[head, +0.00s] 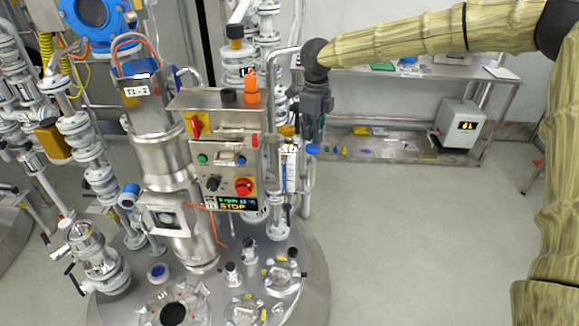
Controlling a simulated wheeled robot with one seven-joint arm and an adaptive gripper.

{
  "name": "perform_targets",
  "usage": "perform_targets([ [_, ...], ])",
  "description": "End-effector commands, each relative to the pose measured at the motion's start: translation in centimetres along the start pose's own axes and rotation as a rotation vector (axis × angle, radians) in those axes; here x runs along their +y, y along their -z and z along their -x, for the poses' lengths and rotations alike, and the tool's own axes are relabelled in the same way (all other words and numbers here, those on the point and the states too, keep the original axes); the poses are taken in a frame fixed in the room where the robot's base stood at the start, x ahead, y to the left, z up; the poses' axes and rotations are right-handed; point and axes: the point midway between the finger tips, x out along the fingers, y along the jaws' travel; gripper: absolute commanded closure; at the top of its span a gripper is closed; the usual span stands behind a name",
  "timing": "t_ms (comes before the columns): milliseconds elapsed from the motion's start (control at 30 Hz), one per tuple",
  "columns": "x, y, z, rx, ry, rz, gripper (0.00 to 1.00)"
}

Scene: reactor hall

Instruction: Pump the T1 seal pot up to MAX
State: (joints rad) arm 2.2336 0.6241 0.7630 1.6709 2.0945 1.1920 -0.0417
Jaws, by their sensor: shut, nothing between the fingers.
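My gripper (316,132) points down, shut and empty, just right of the steel control box. A blue knob or cap (313,149) shows directly below the fingertips. I cannot tell whether they touch it. Left of it stands a narrow upright gauge (291,168) with a white face and blue in it. It appears to belong to the seal pot, but its MAX mark is too small to read. A steel pipe bends over beside my wrist. The agitator drive on the reactor carries a label (137,90) starting with T1.
The control box (220,150) has an emergency button (244,186) and a display (232,203) reading STOP. The reactor lid (210,285) with several fittings lies below. A steel bench (420,72) stands behind. The floor on the right is clear.

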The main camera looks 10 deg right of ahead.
Motion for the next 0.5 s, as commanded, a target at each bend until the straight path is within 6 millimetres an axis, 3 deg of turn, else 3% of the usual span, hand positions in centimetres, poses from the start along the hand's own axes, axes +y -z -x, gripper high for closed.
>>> perform_targets([
  [500, 0.0, 0.0, 2.9, -0.001, 0.0, 0.0, 1.0],
])
